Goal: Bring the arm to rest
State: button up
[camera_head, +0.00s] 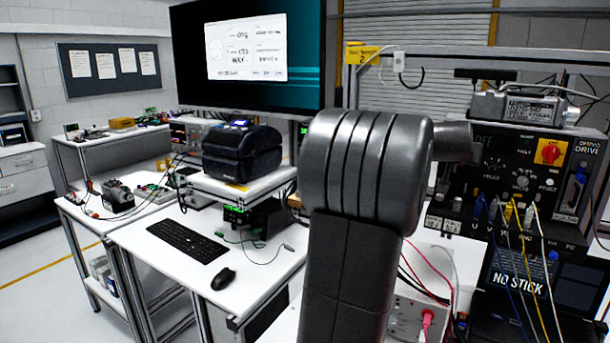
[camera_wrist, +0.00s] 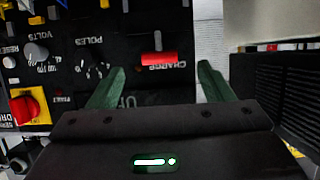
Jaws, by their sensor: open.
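My gripper (camera_wrist: 160,76) shows in the wrist view with its two green fingers spread apart and nothing between them. It faces a black panel (camera_wrist: 75,20) whose lettering appears upside down. A red handle (camera_wrist: 158,58) beside the word CHARGE lies in line with the gap between the fingers; I cannot tell how far it is from the fingertips. In the head view my grey arm (camera_head: 365,165) rises through the middle and bends right toward the panel (camera_head: 483,170). The gripper itself cannot be made out there.
The panel carries a red rotary switch (camera_head: 551,152) and several plugged cables. A printer (camera_head: 242,152), a keyboard (camera_head: 187,241) and a mouse (camera_head: 223,279) sit on the white bench to the left. A large monitor (camera_head: 247,55) stands behind. Open floor shows at far left.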

jog(key=shift+x, duration=0.95)
jog(key=shift+s, duration=0.1)
